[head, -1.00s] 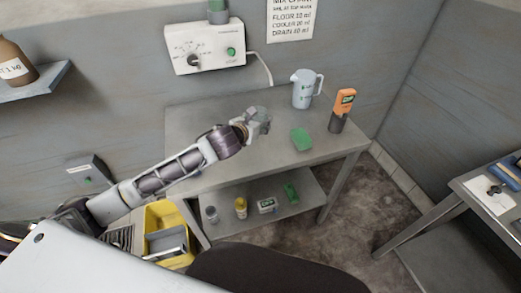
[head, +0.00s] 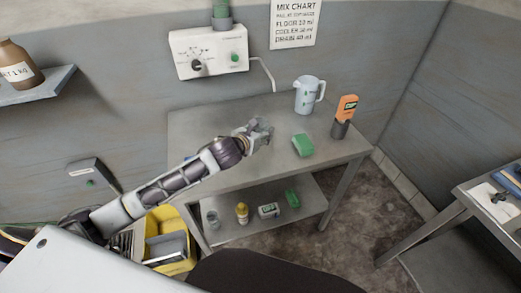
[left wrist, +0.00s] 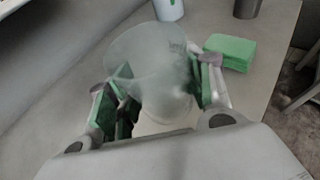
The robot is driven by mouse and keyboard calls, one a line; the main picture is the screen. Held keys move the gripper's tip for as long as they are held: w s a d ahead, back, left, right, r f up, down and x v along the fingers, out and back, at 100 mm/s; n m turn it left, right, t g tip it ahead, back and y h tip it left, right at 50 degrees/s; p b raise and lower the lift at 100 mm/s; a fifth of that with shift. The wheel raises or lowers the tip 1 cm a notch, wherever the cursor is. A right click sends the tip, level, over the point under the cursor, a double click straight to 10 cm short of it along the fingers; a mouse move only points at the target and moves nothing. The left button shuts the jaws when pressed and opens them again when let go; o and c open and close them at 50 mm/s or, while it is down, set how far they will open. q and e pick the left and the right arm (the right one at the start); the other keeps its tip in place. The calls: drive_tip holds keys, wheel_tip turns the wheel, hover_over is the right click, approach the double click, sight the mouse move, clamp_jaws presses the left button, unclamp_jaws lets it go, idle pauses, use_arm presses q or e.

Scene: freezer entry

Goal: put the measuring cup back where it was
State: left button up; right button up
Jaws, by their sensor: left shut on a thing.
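The measuring cup (left wrist: 150,60) is a clear, pale, wide-mouthed cup with faint markings near its rim. In the left wrist view it stands between the green-padded fingers of my left gripper (left wrist: 155,95), which is shut on it. In the head view my left gripper (head: 262,131) is over the middle of the steel table (head: 215,125), and the cup is mostly hidden by the fingers. I cannot tell whether the cup touches the tabletop. My right gripper is not in view.
A white jug (head: 307,96), an orange device in a dark holder (head: 341,129) and a green sponge (head: 303,145) stand on the table's right side. The lower shelf (head: 225,205) holds several small items. A yellow bucket (head: 165,258) is at lower left. The tabletop's left part looks mostly clear.

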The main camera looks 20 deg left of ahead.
use_arm(q)
hover_over(261, 155)
drive_tip(key=shift+a+f, duration=0.15)
drive_tip(key=shift+f, duration=1.95)
drive_tip(key=shift+f, duration=1.9)
drive_tip(key=shift+f, duration=0.1)
drive_tip(key=o, duration=1.1)
drive_tip(key=shift+b+v, duration=0.35)
drive_tip(key=shift+v, duration=5.7)
